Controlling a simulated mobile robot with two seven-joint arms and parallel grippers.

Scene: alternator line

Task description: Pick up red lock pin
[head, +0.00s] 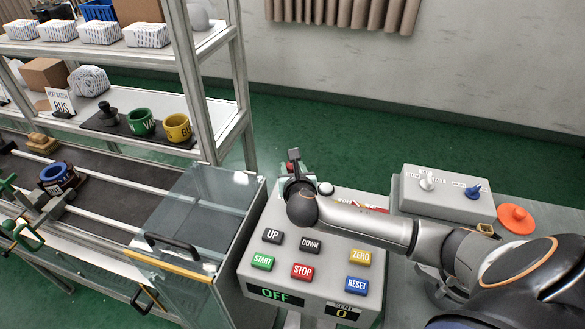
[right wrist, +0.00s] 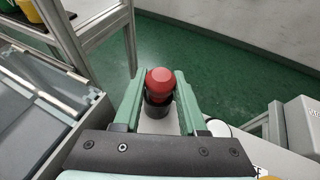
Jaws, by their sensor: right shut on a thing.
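The red lock pin (right wrist: 160,84) has a round red head on a dark body. In the right wrist view it stands between the two green fingers of my right gripper (right wrist: 158,100), which is shut on it. In the head view my right gripper (head: 293,163) is at the back of the grey control box, and only a little red shows beside it. I cannot tell whether the pin is seated or lifted.
The control box (head: 310,278) carries several coloured buttons and an OFF display. A grey switch box (head: 445,204) and an orange disc (head: 516,219) are at the right. A glass-covered guard (head: 195,220), conveyor (head: 120,185) and shelf rack (head: 235,80) stand at the left.

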